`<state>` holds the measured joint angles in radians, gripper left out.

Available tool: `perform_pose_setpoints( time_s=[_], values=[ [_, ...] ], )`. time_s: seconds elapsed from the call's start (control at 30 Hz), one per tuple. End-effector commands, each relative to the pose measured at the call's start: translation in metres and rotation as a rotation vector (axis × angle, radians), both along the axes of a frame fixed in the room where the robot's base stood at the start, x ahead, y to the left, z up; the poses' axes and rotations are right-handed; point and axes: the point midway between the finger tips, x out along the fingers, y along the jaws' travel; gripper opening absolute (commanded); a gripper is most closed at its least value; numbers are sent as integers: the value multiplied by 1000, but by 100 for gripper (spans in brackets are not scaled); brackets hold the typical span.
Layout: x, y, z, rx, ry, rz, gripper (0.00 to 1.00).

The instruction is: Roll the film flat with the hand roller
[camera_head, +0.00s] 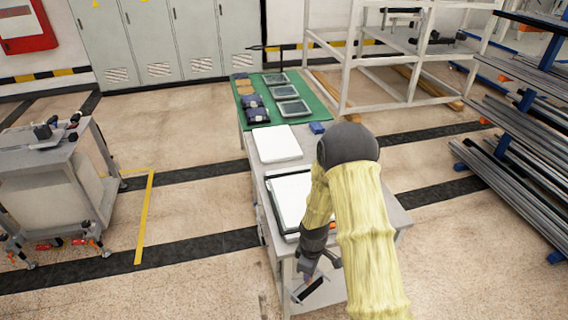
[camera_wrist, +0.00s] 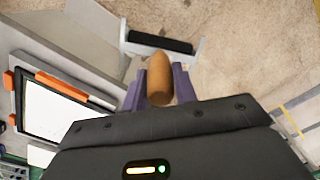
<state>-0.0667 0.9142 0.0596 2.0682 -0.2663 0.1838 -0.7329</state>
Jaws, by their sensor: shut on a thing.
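My gripper (camera_wrist: 160,88) has purple fingers closed on the tan handle of the hand roller (camera_wrist: 160,42). The roller has a black cylinder in a pale frame, held beyond the fingertips with floor behind it in the wrist view. In the head view my gripper (camera_head: 308,277) and the roller (camera_head: 309,290) are at the near end of the table, off its top. A white sheet, which looks like the film (camera_head: 289,196), lies in a dark-framed tray on the table, partly hidden by my arm. It also shows in the wrist view (camera_wrist: 55,112), left of the gripper, apart from the roller.
The grey table (camera_head: 257,171) also holds a white block (camera_head: 277,144), a small blue item (camera_head: 317,128) and a green mat (camera_head: 246,115) with several pads and trays. A cart (camera_head: 62,165) stands left. Racks with metal bars (camera_head: 515,150) stand right. Floor between cart and table is clear.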

Motion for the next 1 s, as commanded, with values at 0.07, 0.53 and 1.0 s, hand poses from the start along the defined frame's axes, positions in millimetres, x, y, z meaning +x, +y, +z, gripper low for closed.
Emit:
perform_pose_setpoints(
  time_s=[0.07, 0.53, 1.0],
  values=[
    [3, -7, -11, -2, -2, -144, 10],
    [21, -47, -54, -5, -15, -1088, 10],
    [21, -46, -53, -5, -14, -1098, 10]
  ],
)
